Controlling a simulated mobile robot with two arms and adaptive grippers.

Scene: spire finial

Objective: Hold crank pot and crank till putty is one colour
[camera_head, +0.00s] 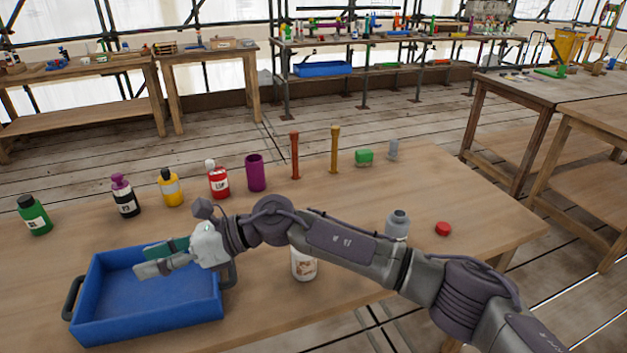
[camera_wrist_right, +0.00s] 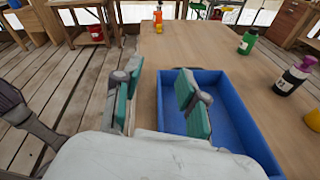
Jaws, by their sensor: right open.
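I cannot clearly make out a crank or putty. A grey rounded container (camera_head: 398,222) stands behind my right arm, its lower part hidden; I cannot tell whether it is the crank pot. A white labelled jar (camera_head: 303,266) is partly hidden under the arm. My right gripper (camera_head: 163,259) is open and empty over the blue tray (camera_head: 150,313), well to the left of both. In the right wrist view its green-padded fingers (camera_wrist_right: 158,98) are spread apart, with the tray (camera_wrist_right: 243,150) below. My left gripper is not in view.
A red cap (camera_head: 443,229) lies right. The right front is clear.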

